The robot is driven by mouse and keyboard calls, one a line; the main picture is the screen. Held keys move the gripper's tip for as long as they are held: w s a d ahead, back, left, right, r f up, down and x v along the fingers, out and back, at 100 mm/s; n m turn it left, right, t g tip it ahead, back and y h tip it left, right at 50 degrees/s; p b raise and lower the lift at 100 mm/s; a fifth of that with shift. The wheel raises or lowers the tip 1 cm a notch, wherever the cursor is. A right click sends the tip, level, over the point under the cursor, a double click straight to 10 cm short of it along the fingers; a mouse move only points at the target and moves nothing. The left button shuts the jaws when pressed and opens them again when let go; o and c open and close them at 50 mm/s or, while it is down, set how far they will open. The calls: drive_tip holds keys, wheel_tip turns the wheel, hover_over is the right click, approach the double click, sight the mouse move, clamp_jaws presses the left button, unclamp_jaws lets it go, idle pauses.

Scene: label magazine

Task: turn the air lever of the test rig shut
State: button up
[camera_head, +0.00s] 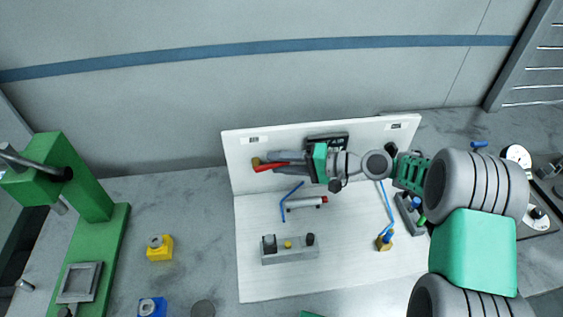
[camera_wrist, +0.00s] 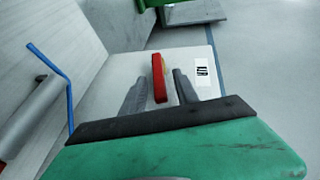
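The air lever (camera_head: 268,167) is a red handle on a brass valve (camera_head: 256,162), at the left of the upright white back panel of the test rig (camera_head: 380,268). My gripper (camera_head: 284,163) reaches in from the right, fingers toward the lever. In the wrist view the red lever (camera_wrist: 158,78) lies between the two dark fingers of my gripper (camera_wrist: 161,84). Whether the left finger touches the lever cannot be told. The valve is mostly hidden in the wrist view.
A cylinder (camera_head: 306,202) with a blue tube (camera_head: 284,208) sits on the rig below the lever. A grey block with knobs (camera_head: 290,253) stands in front. A green press (camera_head: 105,225) and a yellow block (camera_head: 160,248) stand to the left.

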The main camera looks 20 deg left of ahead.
drive_tip(key=shift+d, duration=0.3)
drive_tip(key=p+v, duration=0.6)
drive_tip(key=v, duration=0.1)
drive_tip(key=shift+p, duration=0.35)
drive_tip(key=shift+d+r, duration=0.1)
